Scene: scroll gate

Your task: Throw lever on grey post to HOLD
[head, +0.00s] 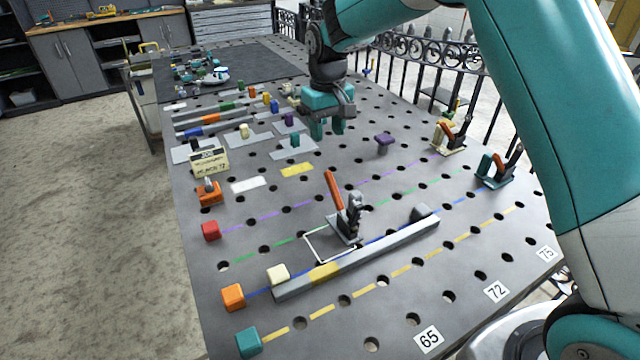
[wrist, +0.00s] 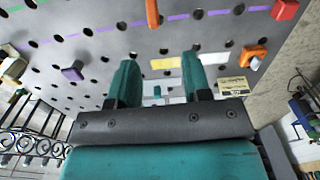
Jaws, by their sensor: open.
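A lever with an orange handle (head: 335,190) stands on a dark grey post (head: 353,215) with a grey base near the table's middle. The handle leans up and to the left in the head view. The handle's end also shows at the top of the wrist view (wrist: 152,12); its post is out of that view. No HOLD mark is legible. My gripper (head: 328,126) is open and empty, pointing down above the table, farther back than the lever and apart from it. Its two teal fingers also show in the wrist view (wrist: 160,62).
A long grey bar (head: 360,257) lies in front of the post. Two other levers, on a cream base (head: 449,148) and a teal base (head: 486,168), stand at the right. A purple knob (head: 384,140) stands near my gripper. Red (head: 210,230), orange (head: 232,297) and teal (head: 248,342) blocks line the left edge.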

